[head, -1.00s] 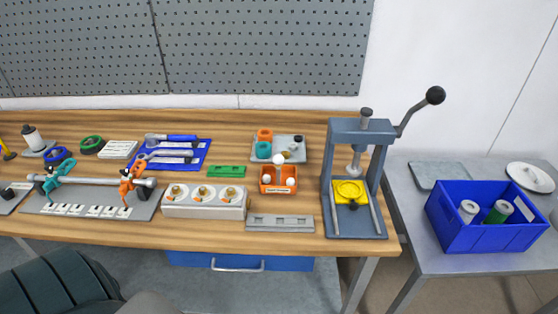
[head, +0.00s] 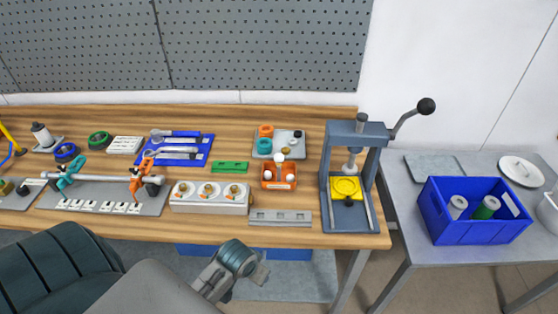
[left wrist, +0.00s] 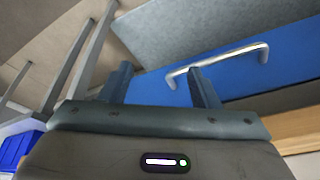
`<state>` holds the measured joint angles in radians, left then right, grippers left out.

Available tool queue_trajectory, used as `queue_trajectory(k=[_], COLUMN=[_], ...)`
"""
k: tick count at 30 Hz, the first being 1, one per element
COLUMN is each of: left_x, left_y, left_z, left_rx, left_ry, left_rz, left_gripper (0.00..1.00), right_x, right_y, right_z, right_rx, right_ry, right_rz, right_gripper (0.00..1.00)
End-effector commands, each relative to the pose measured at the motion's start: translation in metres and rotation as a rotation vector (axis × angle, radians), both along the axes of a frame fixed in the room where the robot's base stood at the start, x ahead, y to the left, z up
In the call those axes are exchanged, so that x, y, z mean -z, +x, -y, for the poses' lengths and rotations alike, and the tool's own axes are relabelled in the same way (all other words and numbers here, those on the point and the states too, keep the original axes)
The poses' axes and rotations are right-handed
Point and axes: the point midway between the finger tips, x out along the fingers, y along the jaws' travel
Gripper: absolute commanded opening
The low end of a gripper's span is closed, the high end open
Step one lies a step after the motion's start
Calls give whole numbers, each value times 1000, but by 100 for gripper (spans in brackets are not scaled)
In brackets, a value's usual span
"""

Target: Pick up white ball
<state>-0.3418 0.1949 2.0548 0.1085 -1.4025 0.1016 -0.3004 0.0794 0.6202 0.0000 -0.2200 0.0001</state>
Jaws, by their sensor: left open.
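An orange tray (head: 279,187) on the wooden bench holds two white balls, one on its left (head: 267,174) and one on its right (head: 290,178). Another white ball (head: 280,158) shows at the tray's back edge; I cannot tell if it rests in it. My left arm comes in from the lower left, with its wrist in front of the bench's front edge, well short of the balls. In the left wrist view my left gripper (left wrist: 160,82) is open and empty, facing the blue drawer and its handle. My right gripper is not in view.
Behind the orange tray is a grey tray (head: 262,155) with orange and teal rings and small knobs. A press (head: 355,215) stands to the right. A white block with dials (head: 210,205) and a grey slotted bar (head: 280,224) lie near the front edge.

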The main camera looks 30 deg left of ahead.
Motion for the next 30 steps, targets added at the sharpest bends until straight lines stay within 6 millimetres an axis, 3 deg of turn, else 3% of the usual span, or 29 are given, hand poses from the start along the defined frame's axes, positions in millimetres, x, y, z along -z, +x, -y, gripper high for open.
queue_trajectory(k=[1, 6, 14, 20, 27, 30], left_x=[-22, -88, -122, -149, -218, -245], left_y=[1, 14, 59, 113, 197, 220], left_z=[2, 4, -10, -32, -80, -98], left_rx=[4, 5, -38, -102, -241, -293], left_ry=[-1, -11, -37, -66, -129, -156], left_rz=[12, 42, 57, 74, 104, 115], left_gripper=[56, 56, 56, 56, 56, 56], right_x=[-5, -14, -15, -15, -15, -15], right_y=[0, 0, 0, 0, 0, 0], right_z=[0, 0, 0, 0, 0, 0], right_rx=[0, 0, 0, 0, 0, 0], right_ry=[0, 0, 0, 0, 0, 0], right_rz=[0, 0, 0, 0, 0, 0], right_gripper=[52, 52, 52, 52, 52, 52])
